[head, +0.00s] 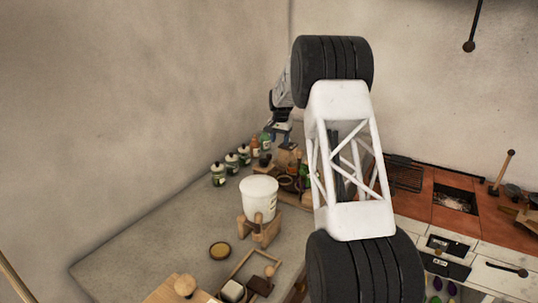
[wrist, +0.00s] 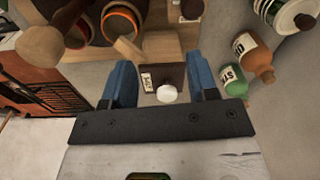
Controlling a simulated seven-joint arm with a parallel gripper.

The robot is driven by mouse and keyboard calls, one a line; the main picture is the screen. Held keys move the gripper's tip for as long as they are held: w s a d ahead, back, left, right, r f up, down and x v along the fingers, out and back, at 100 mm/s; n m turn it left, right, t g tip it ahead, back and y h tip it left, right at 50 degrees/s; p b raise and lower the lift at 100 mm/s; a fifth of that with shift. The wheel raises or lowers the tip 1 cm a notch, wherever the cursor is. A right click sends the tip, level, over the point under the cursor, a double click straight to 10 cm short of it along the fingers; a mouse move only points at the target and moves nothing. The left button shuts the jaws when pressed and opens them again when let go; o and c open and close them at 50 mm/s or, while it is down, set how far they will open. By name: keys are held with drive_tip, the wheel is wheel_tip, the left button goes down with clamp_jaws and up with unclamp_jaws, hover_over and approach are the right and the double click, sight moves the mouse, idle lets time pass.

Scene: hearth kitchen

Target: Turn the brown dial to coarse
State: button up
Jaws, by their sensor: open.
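My gripper (wrist: 160,68) is open in the wrist view, with its two blue fingers apart. A small dark brown block (wrist: 173,73) with a white label (wrist: 147,83) and a round white knob (wrist: 167,93) shows between the fingers. I cannot tell whether it touches them. No brown dial with a coarse mark can be made out for sure, and the label is too small to read. In the head view my gripper (head: 281,132) hangs over the back of the counter, above a wooden block (head: 288,155), partly hidden by my arm.
Green and brown bottles (wrist: 257,62) stand close to the right of the fingers. Orange-rimmed pots (wrist: 120,22) and a round wooden piece (wrist: 40,46) lie to the left. A white bucket (head: 259,198) stands on the grey counter (head: 165,240), whose left part is clear.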

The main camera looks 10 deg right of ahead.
sight(269, 154)
drive_tip(key=shift+w+a+r+m, duration=0.1)
drive_tip(key=shift+w+a+m, duration=0.1)
drive_tip(key=shift+a+m, duration=0.5)
drive_tip(key=shift+w+a+r+m, duration=0.15)
drive_tip(key=shift+a+m, duration=0.35)
drive_tip(key=shift+a, duration=0.35)
drive_tip(key=shift+w+a+r+m, duration=0.1)
drive_tip(key=shift+w+a+m, duration=0.1)
drive_tip(key=shift+a+m, duration=0.5)
drive_tip(key=shift+a, duration=0.1)
drive_tip(key=shift+f, duration=0.2)
drive_tip(key=shift+f, duration=3.75)
drive_tip(key=c, duration=0.9)
